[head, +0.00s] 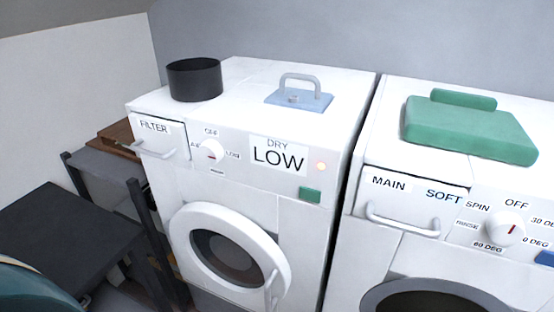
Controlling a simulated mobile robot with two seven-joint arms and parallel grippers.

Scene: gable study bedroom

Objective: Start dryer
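The dryer (178,183) is the white machine on the left, with a FILTER drawer (157,140) at its top left. Its dial (212,151) sits between small labels, with OFF above it. A sign (278,156) reads DRY LOW. A green button (310,195) is below the light. The round white door (229,254) with dark glass appears slightly ajar, though I cannot be sure. Neither of my grippers is in view.
A black pot (195,80) and a blue plate with a handle (299,98) are on the dryer. The washer (385,154) stands right of it with a green block (468,129) on top.

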